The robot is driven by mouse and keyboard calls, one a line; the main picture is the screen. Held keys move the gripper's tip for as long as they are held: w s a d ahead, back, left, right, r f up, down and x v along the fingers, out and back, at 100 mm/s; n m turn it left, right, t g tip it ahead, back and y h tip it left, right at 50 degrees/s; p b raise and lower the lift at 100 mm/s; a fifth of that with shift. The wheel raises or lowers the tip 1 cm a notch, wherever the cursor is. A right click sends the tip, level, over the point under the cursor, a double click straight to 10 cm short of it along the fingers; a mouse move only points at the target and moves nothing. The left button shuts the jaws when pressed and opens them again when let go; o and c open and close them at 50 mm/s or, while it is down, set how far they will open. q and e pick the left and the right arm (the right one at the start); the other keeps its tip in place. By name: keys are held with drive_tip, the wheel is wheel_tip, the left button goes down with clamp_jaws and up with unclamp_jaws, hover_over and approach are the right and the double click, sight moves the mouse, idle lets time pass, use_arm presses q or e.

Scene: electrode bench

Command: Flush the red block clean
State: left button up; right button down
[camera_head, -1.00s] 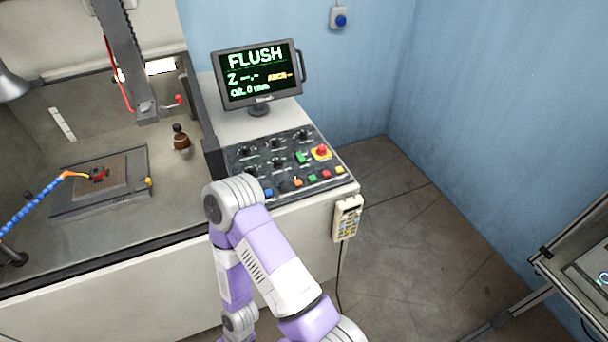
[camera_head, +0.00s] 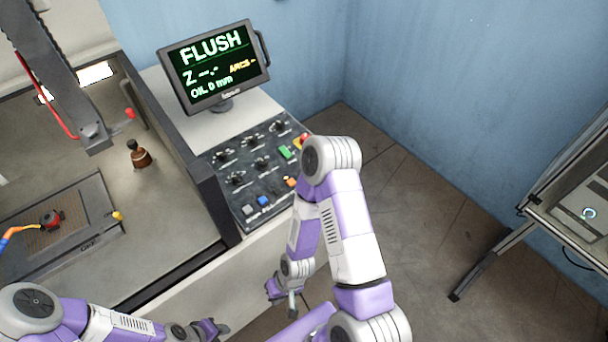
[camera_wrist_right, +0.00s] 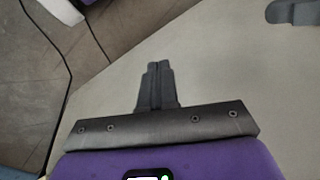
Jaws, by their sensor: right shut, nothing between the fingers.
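The small red block (camera_head: 52,217) sits on the ribbed plate in the machine tank, at the left of the head view. The orange-tipped nozzle of a blue hose (camera_head: 14,233) points at it from the left. The monitor (camera_head: 213,66) reads FLUSH, Z --.-, ARCS -, OIL 0 mm. My right gripper (camera_head: 291,302) hangs low in front of the cabinet, away from the block; in the wrist view its fingers (camera_wrist_right: 157,85) are together and empty. My left gripper (camera_head: 213,328) is at the bottom edge, too small to read its jaws.
The control panel (camera_head: 226,187) has knobs and coloured buttons; my right arm hides part of its right side. A brown knobbed handle (camera_head: 139,155), a yellow knob (camera_head: 117,216) and a red-knobbed lever (camera_head: 131,113) are in the tank. A framed stand (camera_head: 540,213) is at right.

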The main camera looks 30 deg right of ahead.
sight(293, 183)
drive_tip(key=shift+s+r, duration=0.15)
drive_tip(key=w+d+r+m+t+p, duration=0.1)
drive_tip(key=w+d+r+m+p, duration=0.1)
drive_tip(key=r+p, duration=0.4)
drive_tip(key=w+d+r+m+t+p, duration=0.1)
drive_tip(key=w+d+r+m+p, duration=0.1)
drive_tip(key=w+r+m+p, duration=0.3)
drive_tip(key=w+d+r+m+t+p, duration=0.2)
drive_tip(key=w+r+p, duration=0.4)
drive_tip(key=r, duration=0.6)
drive_tip(key=shift+d+m+p, duration=0.2)
drive_tip(key=shift+m+p, duration=0.7)
drive_tip(key=w+d+r+m, duration=0.1)
drive_tip(key=d, duration=0.1)
drive_tip(key=w+d+r+m+t, duration=0.1)
drive_tip(key=w+d+m, duration=0.1)
drive_tip(key=w+d+r+m+t, duration=0.1)
drive_tip(key=w+d+m, duration=0.1)
drive_tip(key=shift+d+r, duration=0.1)
drive_tip(key=shift+r, duration=0.2)
drive_tip(key=w+d+r+m+t+h, duration=0.1)
drive_tip(key=w+d+r+m+t, duration=0.1)
drive_tip(key=d+r+m, duration=0.3)
drive_tip(key=shift+w+d+h+p, duration=0.35)
drive_tip(key=shift+w+d, duration=0.4)
drive_tip(key=shift+d, duration=0.45)
drive_tip(key=shift+f, duration=0.1)
wheel_tip(293, 183, down, 9)
drive_tip(key=b, duration=0.6)
drive_tip(key=shift+b, duration=0.35)
